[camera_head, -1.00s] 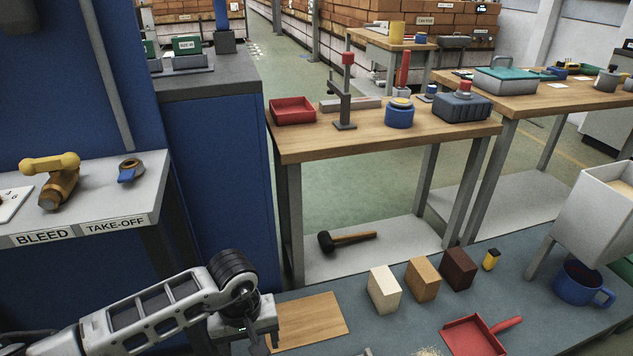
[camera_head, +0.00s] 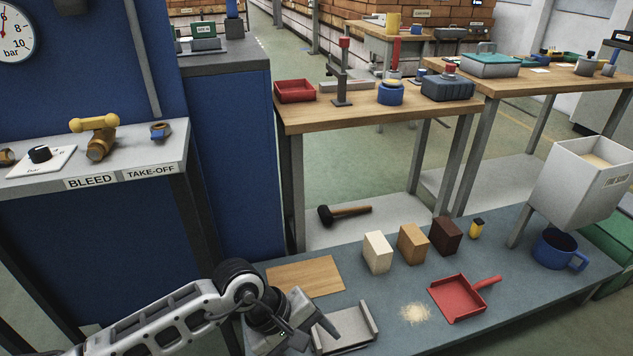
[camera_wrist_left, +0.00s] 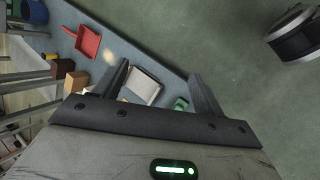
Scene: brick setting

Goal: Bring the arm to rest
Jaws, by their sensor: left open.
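My left arm comes in from the lower left of the head view. Its gripper (camera_head: 308,328) is over the near left part of the grey bench, beside a light grey tray (camera_head: 345,335). In the left wrist view the gripper (camera_wrist_left: 160,80) has its two fingers spread wide with nothing between them in its grasp. The grey tray (camera_wrist_left: 143,86) shows below and beyond the fingers there. My right gripper is in neither view.
On the bench (camera_head: 390,300) are a wooden board (camera_head: 305,276), cream (camera_head: 377,252), tan (camera_head: 412,244) and dark brown (camera_head: 446,235) blocks, a red dustpan (camera_head: 460,297), spilled grain (camera_head: 415,313), a blue mug (camera_head: 556,248) and a white hopper (camera_head: 585,190). A blue cabinet (camera_head: 230,150) stands left.

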